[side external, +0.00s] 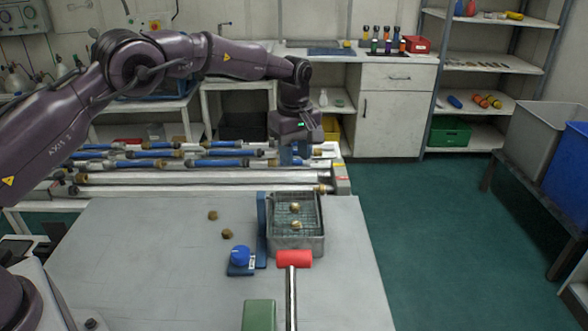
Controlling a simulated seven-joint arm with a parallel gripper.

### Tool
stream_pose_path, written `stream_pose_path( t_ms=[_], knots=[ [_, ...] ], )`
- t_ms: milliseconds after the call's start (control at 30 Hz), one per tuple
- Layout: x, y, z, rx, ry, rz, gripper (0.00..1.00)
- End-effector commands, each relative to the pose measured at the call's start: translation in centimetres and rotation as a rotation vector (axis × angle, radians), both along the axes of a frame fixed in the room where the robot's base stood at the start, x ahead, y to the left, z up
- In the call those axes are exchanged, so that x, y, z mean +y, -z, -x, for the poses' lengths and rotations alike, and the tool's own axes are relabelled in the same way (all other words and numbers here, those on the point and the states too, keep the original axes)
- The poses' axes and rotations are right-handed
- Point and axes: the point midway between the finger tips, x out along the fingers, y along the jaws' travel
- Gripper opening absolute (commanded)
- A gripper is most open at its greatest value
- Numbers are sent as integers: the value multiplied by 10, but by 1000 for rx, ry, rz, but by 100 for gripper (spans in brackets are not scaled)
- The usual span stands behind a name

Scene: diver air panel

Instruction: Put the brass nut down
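Two brass nuts lie on the grey table, one farther back (213,215) and one nearer (227,233). Two more brass-coloured nuts, a far one (295,207) and a near one (297,225), are in the grey wire-mesh basket (298,243). My gripper (292,155) points down beyond the basket, over the right end of the rack of tubes. Its fingers are small and dark against the background. I cannot tell whether they are open or shut, or whether anything is between them.
A blue upright plate (261,212) stands at the basket's left side. A blue knob on a base (240,256), a red-headed mallet (294,259) and a green block (259,315) are nearer. Blue and silver tubes (200,177) lie behind. The table's left part is clear.

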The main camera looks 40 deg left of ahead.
Motion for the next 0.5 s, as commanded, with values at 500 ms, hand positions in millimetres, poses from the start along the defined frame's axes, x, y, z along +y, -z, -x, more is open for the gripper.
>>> stream_pose_path(
  t_ms=[500],
  knots=[
    [6, -72, 26, -69, 140, 10, 34]
  ],
)
